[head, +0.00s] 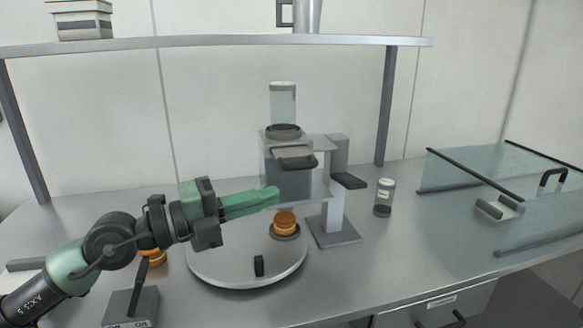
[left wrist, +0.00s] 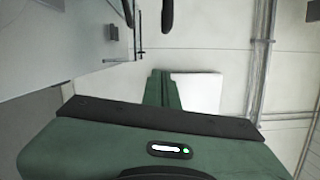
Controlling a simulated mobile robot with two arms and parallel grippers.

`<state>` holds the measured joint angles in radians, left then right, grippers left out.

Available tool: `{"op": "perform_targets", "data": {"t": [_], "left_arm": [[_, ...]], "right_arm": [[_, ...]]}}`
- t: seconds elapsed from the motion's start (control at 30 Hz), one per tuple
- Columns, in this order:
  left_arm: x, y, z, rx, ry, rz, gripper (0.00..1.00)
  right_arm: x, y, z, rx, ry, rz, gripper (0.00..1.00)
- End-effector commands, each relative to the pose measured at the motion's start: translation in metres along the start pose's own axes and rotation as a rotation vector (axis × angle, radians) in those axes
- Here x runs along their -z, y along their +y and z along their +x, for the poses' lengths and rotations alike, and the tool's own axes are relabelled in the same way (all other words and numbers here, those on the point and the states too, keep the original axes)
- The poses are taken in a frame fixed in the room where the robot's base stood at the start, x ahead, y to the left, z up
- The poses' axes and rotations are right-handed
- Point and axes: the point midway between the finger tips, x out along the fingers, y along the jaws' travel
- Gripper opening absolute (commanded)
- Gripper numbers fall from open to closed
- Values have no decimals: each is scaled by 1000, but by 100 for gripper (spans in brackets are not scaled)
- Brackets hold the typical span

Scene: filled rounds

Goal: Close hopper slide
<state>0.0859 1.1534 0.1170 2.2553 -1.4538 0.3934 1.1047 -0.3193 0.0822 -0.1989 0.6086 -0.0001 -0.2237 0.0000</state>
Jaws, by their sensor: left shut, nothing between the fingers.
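The hopper (head: 283,105) is a clear upright cylinder on top of a grey dispenser stand in the middle of the bench. Below its dark collar, a flat plate with a dark end, which looks like the slide (head: 296,158), juts out from the front of the stand. My left gripper (head: 276,196) is shut and empty. Its green fingers point right, below the slide and in front of the dispenser body, apart from the slide. The shut fingers also show in the left wrist view (left wrist: 162,88). My right gripper is out of view.
A round turntable (head: 215,273) under my left gripper carries a filled round (head: 285,222) on a small dark base. Another round (head: 155,257) is partly behind my arm. A dark paddle (head: 348,181) and a jar (head: 384,198) are to the right. A shelf (head: 215,42) spans above; glass panels stand far right.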

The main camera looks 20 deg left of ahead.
Motion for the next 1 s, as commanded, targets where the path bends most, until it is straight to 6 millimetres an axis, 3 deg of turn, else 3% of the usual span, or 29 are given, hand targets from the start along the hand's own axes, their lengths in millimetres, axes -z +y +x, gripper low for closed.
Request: {"op": "perform_targets", "data": {"t": [0.23,0.43,0.7,1.0], "left_arm": [[0,-8,33,7,2,-2,0],[-3,-4,67,4,1,0,0],[-34,0,72,0,0,1,0],[-38,0,73,1,1,1,0]], "right_arm": [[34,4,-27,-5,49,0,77],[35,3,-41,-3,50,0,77],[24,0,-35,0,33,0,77],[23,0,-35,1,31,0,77]]}}
